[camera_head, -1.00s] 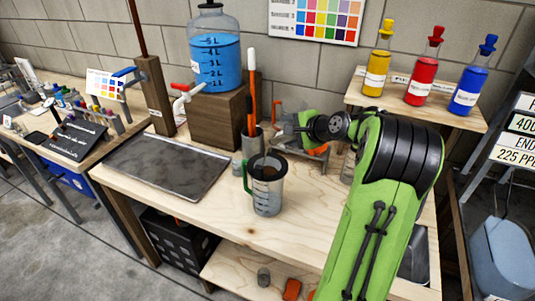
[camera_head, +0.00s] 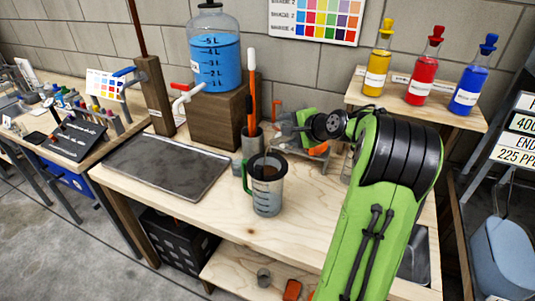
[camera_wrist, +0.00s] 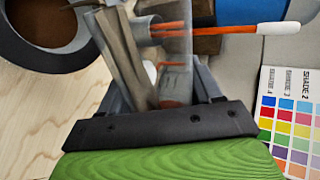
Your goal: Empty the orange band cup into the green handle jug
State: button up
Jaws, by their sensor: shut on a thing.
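The green handle jug (camera_head: 267,198) stands upright on the bench, with a dark rim and brown contents. Its dark rim and brown inside also show at the top left of the wrist view (camera_wrist: 42,55). My gripper (camera_head: 292,122) is behind and to the right of the jug, above the bench. It is shut on a see-through cup with orange on it, the orange band cup (camera_wrist: 174,72), which shows between the fingers in the wrist view. The cup is apart from the jug. Its exact tilt and its contents cannot be told.
A metal holder (camera_head: 253,140) with an orange and white stick stands behind the jug. A blue water tank (camera_head: 214,65) on a wooden block is at the back. A dark tray (camera_head: 165,168) lies left. Coloured bottles (camera_head: 422,75) stand on a right shelf. The bench front is clear.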

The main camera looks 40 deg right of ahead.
jog(key=shift+a+r+n+h+b, duration=0.25)
jog(key=shift+r+n+h+b, duration=0.35)
jog(key=shift+b, duration=0.25)
jog(key=shift+a+r+n+h+b, duration=0.25)
jog(key=shift+r+n+h+b, duration=0.35)
jog(key=shift+b, duration=0.2)
dwell(1.9)
jog(key=shift+a+r+n+h+b, duration=1.2)
jog(key=shift+n+h+b, duration=0.3)
jog(key=shift+b, duration=1.7)
dwell(1.2)
